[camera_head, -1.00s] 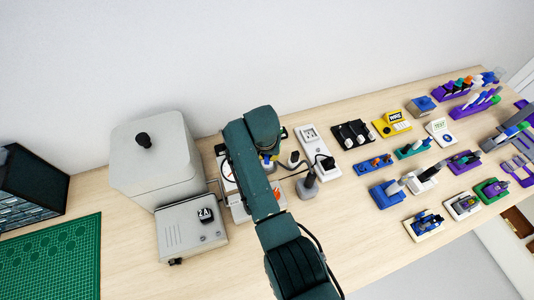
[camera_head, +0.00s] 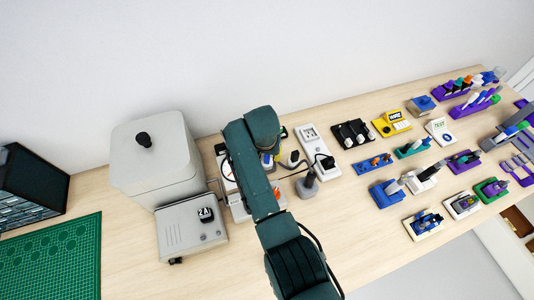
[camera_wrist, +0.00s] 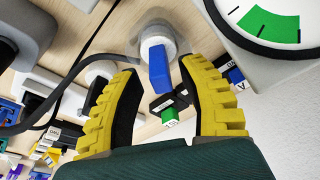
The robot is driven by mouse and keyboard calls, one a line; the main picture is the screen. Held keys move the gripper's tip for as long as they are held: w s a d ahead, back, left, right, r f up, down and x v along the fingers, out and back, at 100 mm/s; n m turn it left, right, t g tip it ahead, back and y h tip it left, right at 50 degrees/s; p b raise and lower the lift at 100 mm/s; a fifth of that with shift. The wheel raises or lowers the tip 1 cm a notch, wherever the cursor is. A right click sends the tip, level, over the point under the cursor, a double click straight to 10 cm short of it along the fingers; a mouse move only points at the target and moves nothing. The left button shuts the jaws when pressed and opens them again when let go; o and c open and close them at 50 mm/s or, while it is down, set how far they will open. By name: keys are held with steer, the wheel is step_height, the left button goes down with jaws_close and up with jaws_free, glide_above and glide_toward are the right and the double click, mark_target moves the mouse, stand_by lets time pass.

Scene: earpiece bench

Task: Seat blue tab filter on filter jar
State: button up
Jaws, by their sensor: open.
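In the wrist view a blue tab (camera_wrist: 157,68) stands out from a round pale grey jar-like part (camera_wrist: 153,30). It appears fully or nearly in line with that part; I cannot tell how firmly it sits. My gripper (camera_wrist: 160,72) has two yellow ribbed fingers with black pads, spread apart. The blue tab shows between the fingertips, with visible space on both sides. In the head view my arm covers most of the gripper and the spot below it.
A dial with a green sector (camera_wrist: 265,18) is close at upper right in the wrist view. A black-and-green piece (camera_wrist: 171,116) shows between the fingers.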

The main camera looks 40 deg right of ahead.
steer(key=v, duration=1.2)
steer(key=w+a+n+t+p, duration=0.1)
steer(key=w+a+n+p, duration=0.15)
steer(key=a, duration=0.55)
steer(key=w+a+r+n+t+p, duration=0.35)
steer(key=a+r+t, duration=0.5)
steer(key=r, duration=0.55)
steer(key=s+a+r+n+t, duration=0.1)
steer(key=s+r+t, duration=0.2)
steer(key=r, duration=0.6)
steer(key=s+a+r+n+t+y, duration=0.1)
steer(key=s+r+t, duration=0.3)
steer(key=r, duration=0.4)
steer(key=s+a+r+n+t, duration=0.2)
steer(key=s+a+r+t, duration=0.1)
steer(key=r, duration=0.6)
steer(key=shift+s+a+r+n+t+y, duration=0.25)
steer(key=shift+s+r+n+t+y, duration=0.15)
steer(key=shift+s+t, duration=0.4)
